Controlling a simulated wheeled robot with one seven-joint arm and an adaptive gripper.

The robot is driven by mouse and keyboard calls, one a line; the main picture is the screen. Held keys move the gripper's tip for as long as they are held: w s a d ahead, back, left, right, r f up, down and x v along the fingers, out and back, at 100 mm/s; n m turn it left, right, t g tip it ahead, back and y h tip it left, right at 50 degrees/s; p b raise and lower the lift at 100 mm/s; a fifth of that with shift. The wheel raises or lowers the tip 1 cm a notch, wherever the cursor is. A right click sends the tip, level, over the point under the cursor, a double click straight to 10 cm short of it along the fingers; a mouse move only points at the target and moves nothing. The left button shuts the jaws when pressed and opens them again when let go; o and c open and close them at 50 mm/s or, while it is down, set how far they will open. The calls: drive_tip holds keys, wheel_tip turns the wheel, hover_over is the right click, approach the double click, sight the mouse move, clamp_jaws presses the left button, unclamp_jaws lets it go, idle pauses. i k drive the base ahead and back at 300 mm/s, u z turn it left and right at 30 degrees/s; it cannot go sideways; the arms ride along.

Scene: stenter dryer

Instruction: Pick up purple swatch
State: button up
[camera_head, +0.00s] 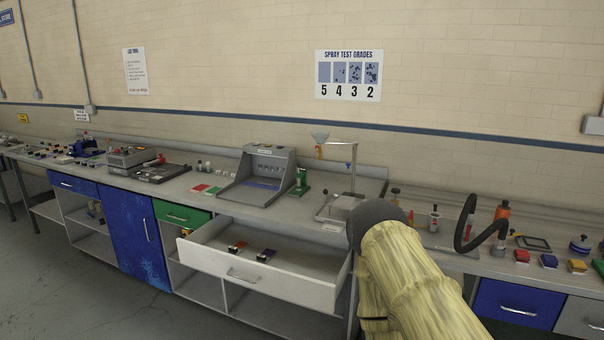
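A white drawer (215,262) is pulled out under the bench, and two small swatch-like pieces lie inside it. The right one (266,255) looks dark with a purple tint and is probably the purple swatch. The left one (238,247) looks orange-brown with a dark part. Both are small in this view, so their exact colours are hard to tell. My arm, in a pale yellow sleeve with a dark grey rounded end, reaches in from the lower right, just right of the drawer. My gripper's fingers do not show.
The bench top (220,200) carries a grey light-box-like stand (262,170), a green device (302,182), a funnel stand (345,170), and red and green pads (205,189). At right are a black curved hose (468,225) and several coloured blocks. Floor at left is clear.

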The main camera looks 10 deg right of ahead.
sight(266, 253)
drive_tip(key=u, duration=0.55)
drive_tip(key=k, duration=0.15)
drive_tip(key=z, duration=1.35)
drive_tip(key=i, duration=1.4)
drive_tip(key=u, duration=0.65)
